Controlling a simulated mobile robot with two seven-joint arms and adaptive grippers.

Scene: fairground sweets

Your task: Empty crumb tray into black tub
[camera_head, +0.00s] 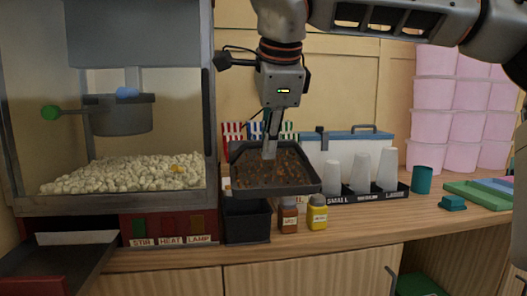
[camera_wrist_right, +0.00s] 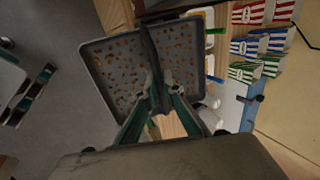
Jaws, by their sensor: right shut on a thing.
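The dark crumb tray (camera_head: 277,191), with brown crumbs (camera_head: 284,168) spread over its floor, hangs in the air above the counter. My right gripper (camera_head: 270,148) comes down from above and is shut on the tray. The tray looks close to level, perhaps slightly tilted. In the right wrist view the tray (camera_wrist_right: 92,48) shows with its crumbs beyond my right gripper's fingers (camera_wrist_right: 158,98). The black tub (camera_head: 247,226) stands on the counter below the tray's left part; the tray hides part of its opening. My left gripper is not in view.
The popcorn machine (camera_head: 130,215) stands close on the left. A brown-red jar (camera_head: 288,216) and a yellow jar (camera_head: 317,214) stand right of the tub. White cups (camera_head: 360,172) stand in a black rack behind. Pink boxes (camera_head: 462,110) are stacked at the back right.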

